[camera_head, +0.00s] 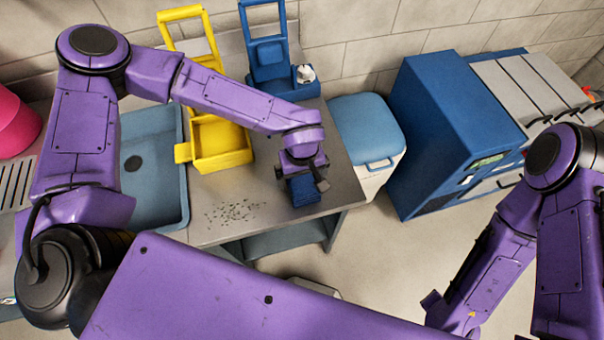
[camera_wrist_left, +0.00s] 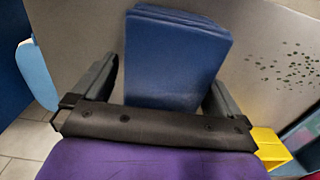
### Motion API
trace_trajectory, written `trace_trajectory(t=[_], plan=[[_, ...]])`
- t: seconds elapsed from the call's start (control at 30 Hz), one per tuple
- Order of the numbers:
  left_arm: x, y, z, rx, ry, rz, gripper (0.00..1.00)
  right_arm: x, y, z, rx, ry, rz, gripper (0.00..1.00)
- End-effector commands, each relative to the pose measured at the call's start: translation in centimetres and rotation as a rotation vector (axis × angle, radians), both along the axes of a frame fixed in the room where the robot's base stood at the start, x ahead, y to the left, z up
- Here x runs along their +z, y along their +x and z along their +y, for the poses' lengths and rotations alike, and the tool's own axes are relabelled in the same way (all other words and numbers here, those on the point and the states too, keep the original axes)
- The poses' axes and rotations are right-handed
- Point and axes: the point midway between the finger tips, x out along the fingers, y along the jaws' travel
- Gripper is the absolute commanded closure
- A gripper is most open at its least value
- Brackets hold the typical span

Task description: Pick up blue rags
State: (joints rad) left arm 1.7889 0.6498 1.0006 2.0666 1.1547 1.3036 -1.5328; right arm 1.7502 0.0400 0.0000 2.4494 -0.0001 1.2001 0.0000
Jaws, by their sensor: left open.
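The blue rags (camera_head: 303,190) lie as a folded stack on the grey metal table, near its right front corner. In the left wrist view the stack (camera_wrist_left: 175,55) sits between the two fingers, its lower part hidden by the gripper's dark crossbar. My left gripper (camera_head: 302,178) is directly above the rags and open, with a finger on either side of the stack; in the wrist view it also shows (camera_wrist_left: 160,95). I cannot tell whether the fingers touch the rags. My right arm is at the right edge of the head view; its gripper's fingers do not show.
Dark specks (camera_head: 235,213) are scattered on the table left of the rags. A yellow dustpan-like holder (camera_head: 220,143) and a blue one (camera_head: 285,90) stand behind. A blue-grey sink (camera_head: 150,155) is left. A blue-lidded bin (camera_head: 368,130) and blue cabinet (camera_head: 450,110) stand right.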

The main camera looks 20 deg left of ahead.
Motion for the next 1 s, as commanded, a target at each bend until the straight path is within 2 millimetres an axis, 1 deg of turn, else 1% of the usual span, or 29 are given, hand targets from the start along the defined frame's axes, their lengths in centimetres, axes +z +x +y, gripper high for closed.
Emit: trace_trajectory(t=[0.13, 0.17, 0.2, 0.27, 0.3, 0.33, 0.6, 0.73, 0.87, 0.97, 1.0], plan=[[0.0, 0.0, 0.0, 0.0, -0.001, -0.001, 0.0, 0.0, 0.0, 0.0, 0.0, 0.001, 0.001, 0.57], [0.0, 0.0, 0.0, 0.0, -0.001, -0.001, 0.03, 0.0, 0.0, 0.0, 0.0, 0.0, 0.001, 0.57], [0.0, 0.0, 0.0, 0.0, -0.001, -0.001, 0.16, 0.0, 0.0, 0.0, 0.0, 0.0, 0.001, 0.57], [0.0, 0.0, 0.0, 0.0, 0.0, -0.001, 0.36, 0.0, -0.1, 0.0, 0.0, 0.0, 0.001, 0.57], [0.0, 0.0, 0.0, 0.0, 0.0, -0.001, 0.49, 0.0, -0.1, 0.0, 0.0, 0.0, 0.001, 0.57], [0.0, 0.0, 0.0, 0.0, 0.0, -0.001, 0.57, 0.0, 0.0, 0.0, 0.0, 0.0, 0.001, 0.57], [0.1, 0.1, 0.0, -0.001, -0.001, -0.002, 0.57, -0.1, 0.0, 0.0, 0.0, 0.001, 0.001, 0.57], [0.9, 0.2, 0.0, -0.001, -0.002, -0.005, 0.57, -0.2, 0.0, 0.0, 0.0, 0.001, 0.001, 0.57], [3.2, 0.2, 0.0, -0.001, -0.002, -0.008, 0.57, -0.6, 0.0, 0.0, 0.0, 0.001, 0.001, 0.57], [5.4, -1.9, 0.5, -0.002, -0.002, -0.008, 0.57, -1.3, 0.0, 0.0, 0.0, 0.001, 0.001, 0.57], [6.5, -2.6, 0.7, -0.002, -0.004, -0.009, 0.57, -1.5, 0.0, 0.0, 0.0, 0.001, 0.001, 0.57]])
